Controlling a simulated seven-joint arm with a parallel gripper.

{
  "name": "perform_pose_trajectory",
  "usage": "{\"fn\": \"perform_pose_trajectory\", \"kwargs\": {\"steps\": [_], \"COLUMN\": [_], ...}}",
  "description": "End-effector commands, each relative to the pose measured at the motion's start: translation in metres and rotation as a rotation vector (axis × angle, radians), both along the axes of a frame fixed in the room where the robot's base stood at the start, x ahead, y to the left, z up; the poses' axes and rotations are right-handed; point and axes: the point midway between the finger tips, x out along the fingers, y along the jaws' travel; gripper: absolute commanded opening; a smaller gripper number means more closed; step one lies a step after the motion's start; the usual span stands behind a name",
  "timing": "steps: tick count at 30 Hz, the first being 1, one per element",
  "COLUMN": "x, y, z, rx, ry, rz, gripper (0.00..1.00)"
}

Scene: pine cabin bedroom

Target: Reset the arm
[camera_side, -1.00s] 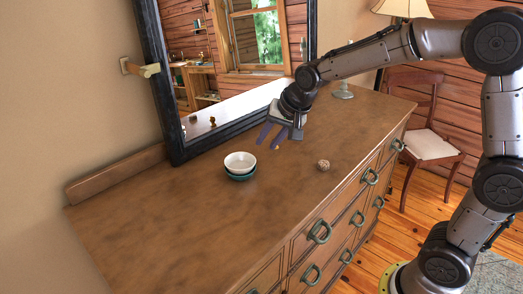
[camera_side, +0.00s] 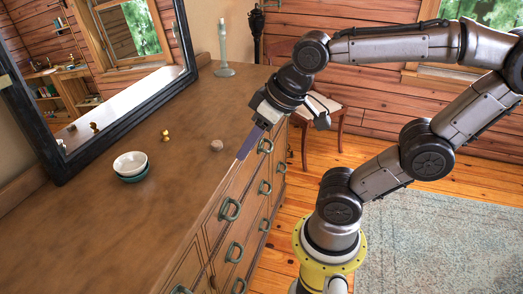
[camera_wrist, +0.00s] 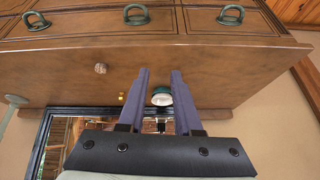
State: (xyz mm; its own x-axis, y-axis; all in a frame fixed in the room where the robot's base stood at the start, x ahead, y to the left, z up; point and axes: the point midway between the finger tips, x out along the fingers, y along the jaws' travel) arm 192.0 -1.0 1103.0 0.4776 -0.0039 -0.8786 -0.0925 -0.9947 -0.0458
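My gripper (camera_side: 248,145) hangs by the front edge of the wooden dresser (camera_side: 95,230), fingers slanting down and left. In the wrist view its two purple fingers (camera_wrist: 160,76) stand apart with nothing between them, so it is open and empty. A white bowl (camera_side: 129,161) sits in a teal bowl (camera_side: 134,178) on the dresser top, well left of my fingers. A small brownish ball (camera_side: 216,146) lies on the top near my fingertips in the side view, and left of them in the wrist view (camera_wrist: 100,68).
A small yellow figure (camera_side: 166,135) and a pale green candlestick (camera_side: 222,55) stand farther back on the dresser. A black-framed mirror (camera_side: 40,150) leans at its back. A chair (camera_side: 325,104) stands behind my arm. A pale rug (camera_side: 440,235) lies on the floor.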

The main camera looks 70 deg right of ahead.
Motion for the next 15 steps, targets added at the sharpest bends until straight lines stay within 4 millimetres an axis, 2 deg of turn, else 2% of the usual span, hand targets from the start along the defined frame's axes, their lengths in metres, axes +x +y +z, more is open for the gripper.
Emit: {"fn": "perform_pose_trajectory", "kwargs": {"steps": [1, 4, 15], "x": [-0.012, -0.025, -0.028], "y": [0.001, 0.001, 0.001], "z": [-0.004, -0.01, -0.012], "rx": [-0.017, -0.041, -0.046], "ry": [-0.001, 0.003, 0.007], "rz": [0.036, 0.082, 0.094], "gripper": [0.33, 0.33, 0.33]}}
